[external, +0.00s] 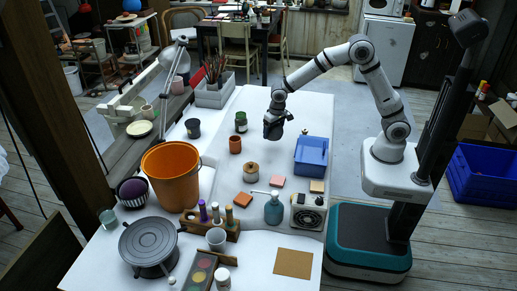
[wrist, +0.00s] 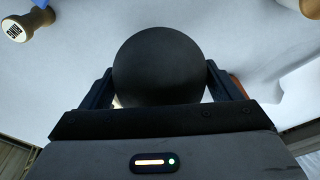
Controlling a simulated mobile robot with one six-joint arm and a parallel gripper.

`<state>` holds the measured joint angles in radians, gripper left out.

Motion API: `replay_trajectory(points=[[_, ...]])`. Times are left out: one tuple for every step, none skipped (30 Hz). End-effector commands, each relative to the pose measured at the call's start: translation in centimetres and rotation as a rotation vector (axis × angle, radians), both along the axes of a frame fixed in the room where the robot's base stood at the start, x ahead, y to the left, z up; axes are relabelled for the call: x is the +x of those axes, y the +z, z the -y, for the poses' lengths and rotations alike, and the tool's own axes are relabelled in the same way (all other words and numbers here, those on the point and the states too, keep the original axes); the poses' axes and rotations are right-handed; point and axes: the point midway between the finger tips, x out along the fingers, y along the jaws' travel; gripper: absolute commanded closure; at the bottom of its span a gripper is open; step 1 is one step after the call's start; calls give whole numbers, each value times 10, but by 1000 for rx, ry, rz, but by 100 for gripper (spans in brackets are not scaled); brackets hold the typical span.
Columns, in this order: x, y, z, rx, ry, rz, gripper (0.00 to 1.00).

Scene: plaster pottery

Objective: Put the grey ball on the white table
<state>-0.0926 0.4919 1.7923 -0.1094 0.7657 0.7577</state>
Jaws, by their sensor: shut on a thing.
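The grey ball (wrist: 158,62) is dark and round and fills the middle of the wrist view. My gripper (wrist: 158,82) is shut on it, with one finger on each side. In the external view my gripper (external: 274,124) hangs above the far part of the white table (external: 300,112). The ball is hard to make out there against the dark fingers. The white table is covered with pottery things, and its surface also shows in the wrist view (wrist: 70,65) behind the ball. The gap between ball and table cannot be told exactly.
A blue bin (external: 311,156) stands right of my gripper. A terracotta cup (external: 235,144), a green jar (external: 241,122) and a lidded pot (external: 251,171) stand to the left and nearer. An orange bucket (external: 171,175) stands at left. The table's far part is mostly clear.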

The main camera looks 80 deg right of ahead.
Motion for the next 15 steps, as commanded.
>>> replay_trajectory(points=[[1,8,0,1,0,6,70],[1,11,0,0,0,5,70],[1,14,0,0,0,4,70],[1,16,0,0,0,4,70],[1,17,0,0,1,3,70],[1,19,0,0,1,3,70],[1,20,0,0,1,4,70],[1,21,0,0,1,4,70],[1,22,0,0,1,4,70],[1,23,0,0,1,4,70],[1,25,0,0,1,4,70],[1,28,0,-1,1,4,70],[1,31,0,0,1,5,70],[1,34,0,0,1,6,70],[1,40,0,0,1,6,70]])
